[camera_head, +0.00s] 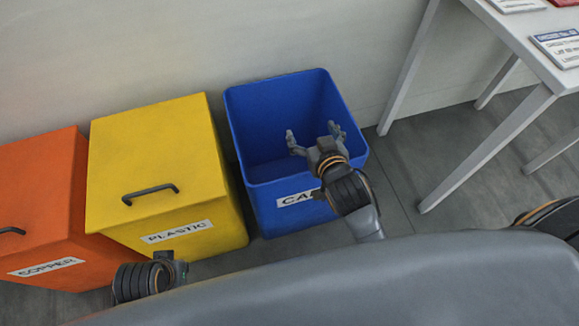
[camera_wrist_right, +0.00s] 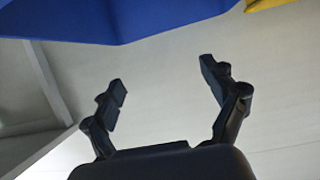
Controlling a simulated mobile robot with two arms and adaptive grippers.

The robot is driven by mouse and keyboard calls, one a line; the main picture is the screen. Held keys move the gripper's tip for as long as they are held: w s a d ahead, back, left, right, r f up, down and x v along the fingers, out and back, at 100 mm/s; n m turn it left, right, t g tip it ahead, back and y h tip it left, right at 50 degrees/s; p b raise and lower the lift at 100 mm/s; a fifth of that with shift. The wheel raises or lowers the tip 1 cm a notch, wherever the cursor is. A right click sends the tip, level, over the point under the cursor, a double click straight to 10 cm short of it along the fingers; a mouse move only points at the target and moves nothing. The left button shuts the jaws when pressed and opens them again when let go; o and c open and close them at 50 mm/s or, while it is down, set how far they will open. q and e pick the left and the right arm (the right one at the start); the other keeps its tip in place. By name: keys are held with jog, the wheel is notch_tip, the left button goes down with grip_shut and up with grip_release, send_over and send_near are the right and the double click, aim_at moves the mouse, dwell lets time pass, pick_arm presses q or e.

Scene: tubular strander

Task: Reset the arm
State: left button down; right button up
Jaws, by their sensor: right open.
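My right gripper (camera_head: 312,131) is open and empty. Its two spread fingers are over the open blue bin (camera_head: 296,176), whose front label is partly covered by my right wrist. In the right wrist view, my right gripper (camera_wrist_right: 164,80) has its fingers wide apart with nothing between them. The blue bin (camera_wrist_right: 110,18) fills the upper left there. I cannot tell from the head view whether the gripper touches the bin. A dark part of my left arm shows at the bottom left of the head view, but no left fingers are visible.
A closed yellow box (camera_head: 155,150) labelled PLASTIC and a closed orange box (camera_head: 45,190) labelled COPPER stand left of the blue bin. A white table (camera_head: 530,50) with signs stands at the right. A pale wall (camera_head: 180,40) is behind. Grey floor (camera_head: 400,170) is bare beside the bin.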

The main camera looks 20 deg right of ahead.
jog(key=shift+v, duration=1.65)
jog(key=s+d+f+n+g+p, duration=0.25)
jog(key=s+f+g+p, duration=0.7)
jog(key=s+f, duration=1.05)
pick_arm(q)
jog(key=s+f+g+p, duration=0.1)
jog(key=s+f+p, duration=0.4)
jog(key=s+f, duration=0.5)
jog(key=s+a+f+g+p, duration=0.1)
jog(key=s+a+f+p, duration=0.2)
jog(key=s, duration=0.6)
jog(key=f+p, duration=0.1)
jog(key=p, duration=0.1)
jog(key=shift+s+p, duration=0.35)
jog(key=shift+s, duration=0.05)
pick_arm(e)
jog(key=s+d+f+g, duration=0.1)
jog(key=s+f, duration=0.3)
jog(key=s, duration=0.4)
jog(key=s+d+f+g, duration=0.2)
jog(key=s+f, duration=0.3)
jog(key=s, duration=0.3)
jog(key=shift+s+d, duration=0.15)
jog(key=shift+d, duration=0.25)
pick_arm(q)
jog(key=shift+a, duration=0.1)
pick_arm(e)
jog(key=shift+f, duration=0.15)
